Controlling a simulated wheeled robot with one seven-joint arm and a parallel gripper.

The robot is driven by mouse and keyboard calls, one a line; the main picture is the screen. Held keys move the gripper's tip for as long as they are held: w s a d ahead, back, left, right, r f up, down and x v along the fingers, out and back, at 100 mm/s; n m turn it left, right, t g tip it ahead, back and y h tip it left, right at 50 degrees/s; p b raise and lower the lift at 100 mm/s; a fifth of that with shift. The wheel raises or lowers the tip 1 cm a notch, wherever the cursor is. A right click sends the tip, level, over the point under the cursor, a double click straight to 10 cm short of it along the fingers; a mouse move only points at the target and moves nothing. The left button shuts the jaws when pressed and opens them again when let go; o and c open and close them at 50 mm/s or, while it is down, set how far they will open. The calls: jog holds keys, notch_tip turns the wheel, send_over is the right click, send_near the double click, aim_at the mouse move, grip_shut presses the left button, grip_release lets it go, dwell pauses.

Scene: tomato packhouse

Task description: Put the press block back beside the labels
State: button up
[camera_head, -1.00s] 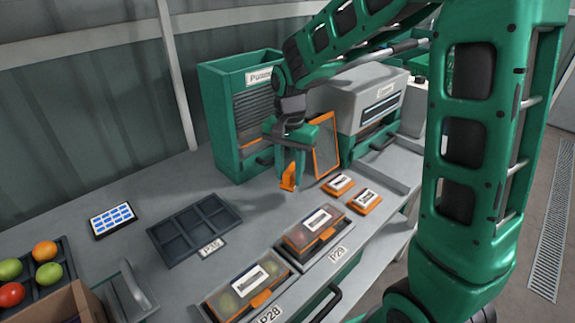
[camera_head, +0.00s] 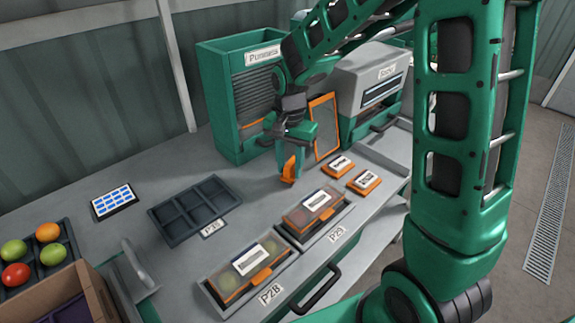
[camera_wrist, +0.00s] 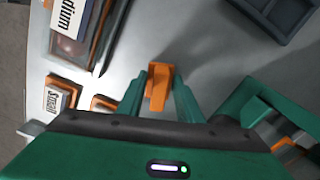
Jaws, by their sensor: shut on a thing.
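My gripper (camera_head: 290,160) points down and is shut on the orange press block (camera_head: 289,170). In the wrist view, the block (camera_wrist: 158,88) sits between the green fingers (camera_wrist: 160,100). I cannot tell whether its bottom touches the table. In the wrist view, the label reading "Small" (camera_wrist: 57,97) is at the left, and the other holder (camera_wrist: 104,103) is partly hidden by my gripper.
An orange-framed panel (camera_head: 323,127) stands upright behind, between the green punnet cabinet (camera_head: 218,115) and the grey machine (camera_head: 360,80). Lidded boxes (camera_head: 248,268) (camera_head: 318,205) stand in front. A dark divided tray (camera_head: 195,208) lies left. Bare table separates tray and gripper.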

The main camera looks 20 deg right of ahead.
jog(key=shift+f, duration=0.3)
dwell(0.4)
jog(key=o, duration=1)
jog(key=c, duration=0.3)
jog(key=shift+r, duration=0.1)
jog(key=shift+r, duration=3.4)
